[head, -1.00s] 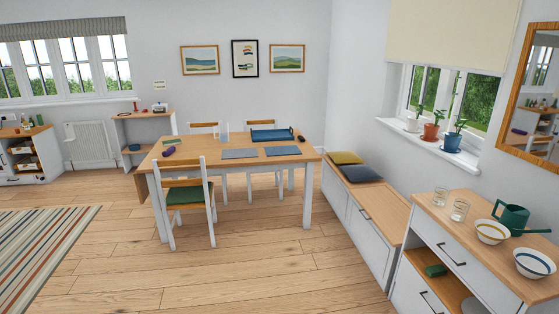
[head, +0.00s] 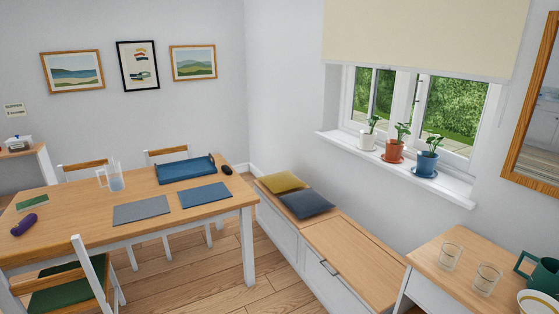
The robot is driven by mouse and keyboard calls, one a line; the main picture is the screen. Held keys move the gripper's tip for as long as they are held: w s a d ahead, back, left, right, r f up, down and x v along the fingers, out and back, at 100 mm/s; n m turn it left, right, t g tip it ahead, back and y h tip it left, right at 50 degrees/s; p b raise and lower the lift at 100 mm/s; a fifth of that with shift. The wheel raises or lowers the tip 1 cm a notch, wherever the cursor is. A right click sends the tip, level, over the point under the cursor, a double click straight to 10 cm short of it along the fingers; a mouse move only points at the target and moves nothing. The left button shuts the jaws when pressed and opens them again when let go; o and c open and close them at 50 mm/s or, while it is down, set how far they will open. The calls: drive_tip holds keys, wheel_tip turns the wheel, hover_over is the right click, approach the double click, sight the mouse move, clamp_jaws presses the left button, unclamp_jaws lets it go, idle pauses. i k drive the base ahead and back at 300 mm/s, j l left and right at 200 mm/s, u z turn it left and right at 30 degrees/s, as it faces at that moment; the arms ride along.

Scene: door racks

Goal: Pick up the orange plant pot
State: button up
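The orange plant pot (head: 394,151) stands upright on the white windowsill (head: 440,188), on a small orange saucer, with a green plant in it. It is the middle one of three pots. A white pot (head: 367,140) with a plant stands to its left and a blue pot (head: 426,163) with a plant to its right. My gripper is not in view.
Below the window runs a storage bench (head: 350,256) with a yellow cushion (head: 280,182) and a dark cushion (head: 307,203). A sideboard (head: 445,288) with glasses stands at the lower right. A dining table (head: 90,221) fills the left. Floor shows between table and bench.

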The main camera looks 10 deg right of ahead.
sight(394, 148)
drive_tip(key=i+u, duration=0.1)
drive_tip(key=i, duration=0.9)
drive_tip(key=i+l+u, duration=0.1)
drive_tip(key=i, duration=0.85)
drive_tip(key=i+z, duration=0.4)
drive_tip(key=i+j+z, duration=0.15)
drive_tip(key=i+z, duration=0.3)
drive_tip(key=i, duration=0.2)
drive_tip(key=i+l+z, duration=0.1)
drive_tip(key=i+z, duration=0.35)
